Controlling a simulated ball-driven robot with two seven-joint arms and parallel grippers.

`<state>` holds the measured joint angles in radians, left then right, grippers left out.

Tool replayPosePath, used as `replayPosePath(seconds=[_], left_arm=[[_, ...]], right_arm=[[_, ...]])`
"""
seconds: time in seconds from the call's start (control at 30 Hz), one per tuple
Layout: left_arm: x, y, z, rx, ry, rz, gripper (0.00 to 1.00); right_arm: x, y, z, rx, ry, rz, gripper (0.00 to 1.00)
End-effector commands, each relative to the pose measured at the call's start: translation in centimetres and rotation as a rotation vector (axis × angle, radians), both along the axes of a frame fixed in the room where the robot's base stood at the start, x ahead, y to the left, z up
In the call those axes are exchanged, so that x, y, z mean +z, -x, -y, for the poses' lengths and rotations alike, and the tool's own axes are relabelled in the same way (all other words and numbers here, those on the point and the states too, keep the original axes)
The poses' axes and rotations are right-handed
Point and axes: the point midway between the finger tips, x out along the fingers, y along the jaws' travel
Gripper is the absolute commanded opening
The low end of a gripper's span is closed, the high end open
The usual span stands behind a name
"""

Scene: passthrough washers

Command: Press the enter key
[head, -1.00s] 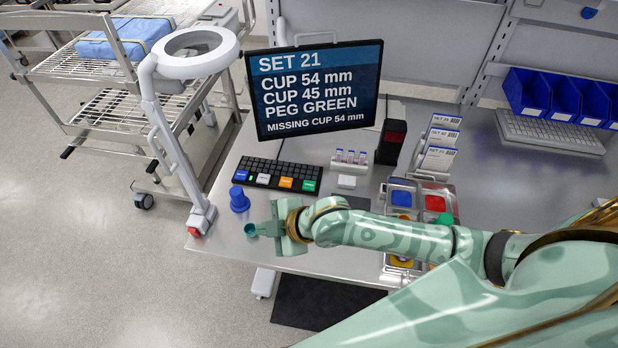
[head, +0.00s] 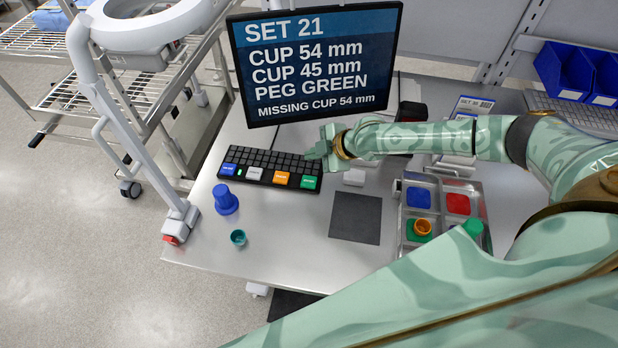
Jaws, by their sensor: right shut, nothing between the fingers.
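The black keyboard (head: 262,160) lies on the steel table below the monitor. Along its front row are larger coloured keys: a blue one (head: 228,169), a white one (head: 254,173), an orange one (head: 281,178) and a green one (head: 309,182). Their labels are too small to read surely, so I cannot tell which is enter. My right gripper (head: 317,151) is shut and empty at the keyboard's right end, behind the green key in the picture. It hides the keyboard's far right corner. I cannot tell whether it touches any key. My left gripper is not in view.
The monitor (head: 312,62) stands behind the keyboard. A blue cup (head: 226,199) and a small teal cup (head: 238,238) stand at the table's left. A white block (head: 354,177), a dark mat (head: 356,217) and a parts tray (head: 404,222) lie right. A magnifier lamp (head: 140,30) stands left.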

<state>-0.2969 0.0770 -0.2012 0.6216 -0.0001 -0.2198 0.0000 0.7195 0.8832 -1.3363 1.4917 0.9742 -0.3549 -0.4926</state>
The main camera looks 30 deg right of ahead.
Motion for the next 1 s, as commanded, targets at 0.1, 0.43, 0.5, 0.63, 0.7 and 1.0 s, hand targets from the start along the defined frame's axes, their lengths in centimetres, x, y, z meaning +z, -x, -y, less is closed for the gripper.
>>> replayPosePath(seconds=[0.1,0.43,0.5,0.63,0.7,1.0], left_arm=[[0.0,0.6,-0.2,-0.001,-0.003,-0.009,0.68],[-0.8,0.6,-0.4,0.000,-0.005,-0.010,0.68],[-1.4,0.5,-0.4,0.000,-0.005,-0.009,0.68],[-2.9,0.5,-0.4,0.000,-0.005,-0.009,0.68],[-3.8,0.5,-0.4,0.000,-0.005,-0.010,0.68],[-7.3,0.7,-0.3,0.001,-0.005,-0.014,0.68]], right_arm=[[0.1,0.0,0.0,0.000,0.000,0.000,0.00],[-0.8,0.0,-0.1,0.001,0.000,-0.001,0.00],[-1.4,0.0,-0.1,0.001,-0.001,-0.001,0.00],[-3.0,0.0,-0.1,0.001,0.000,-0.001,0.00],[-4.0,0.0,-0.1,0.000,-0.001,-0.001,0.00],[-8.0,0.0,-0.1,0.000,-0.001,-0.001,0.00]])
